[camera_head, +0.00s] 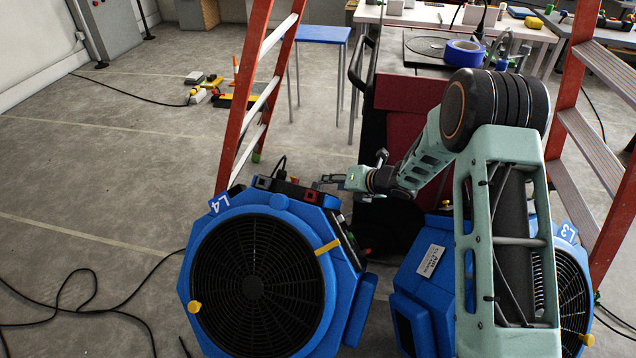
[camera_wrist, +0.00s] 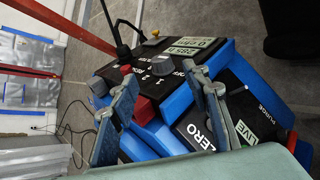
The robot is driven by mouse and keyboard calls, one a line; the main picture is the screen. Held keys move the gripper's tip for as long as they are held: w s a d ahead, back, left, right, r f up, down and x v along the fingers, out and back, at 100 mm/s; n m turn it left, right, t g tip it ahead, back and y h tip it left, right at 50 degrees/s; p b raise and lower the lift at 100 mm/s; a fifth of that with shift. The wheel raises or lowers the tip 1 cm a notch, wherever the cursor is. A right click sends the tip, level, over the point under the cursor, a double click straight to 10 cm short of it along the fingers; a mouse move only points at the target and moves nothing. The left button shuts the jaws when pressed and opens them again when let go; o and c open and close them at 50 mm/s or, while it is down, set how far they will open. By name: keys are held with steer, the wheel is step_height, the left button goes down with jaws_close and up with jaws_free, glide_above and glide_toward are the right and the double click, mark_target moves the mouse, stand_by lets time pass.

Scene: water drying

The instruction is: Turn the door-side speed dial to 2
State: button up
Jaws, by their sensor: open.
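A blue air mover labelled L4 (camera_head: 315,225) stands at lower left centre in the head view, with a dark control panel along its top. In the wrist view its panel (camera_wrist: 122,72) shows a dark grey dial (camera_wrist: 154,69) with the numbers 1 and 2 beside it. The dial's exact setting is too small to read. My gripper (camera_head: 328,181) is at the right end of this panel. In the wrist view my gripper (camera_wrist: 160,74) is open, with a finger on either side of the dial's area. I cannot tell whether either finger touches it.
A second blue air mover labelled L3 (camera_head: 408,290) stands at the right, partly behind my arm. Red ladder legs (camera_head: 243,110) rise behind L4. Black cables (camera_head: 80,305) lie on the floor at left. A green hour display (camera_wrist: 186,44) is near the dial.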

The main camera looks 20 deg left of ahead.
mark_target(317, 186)
steer(key=b+x, duration=0.1)
steer(key=x, duration=0.8)
steer(key=shift+w, duration=0.1)
steer(key=c, duration=1.2)
steer(key=shift+o, duration=0.2)
steer(key=shift+b, duration=0.3)
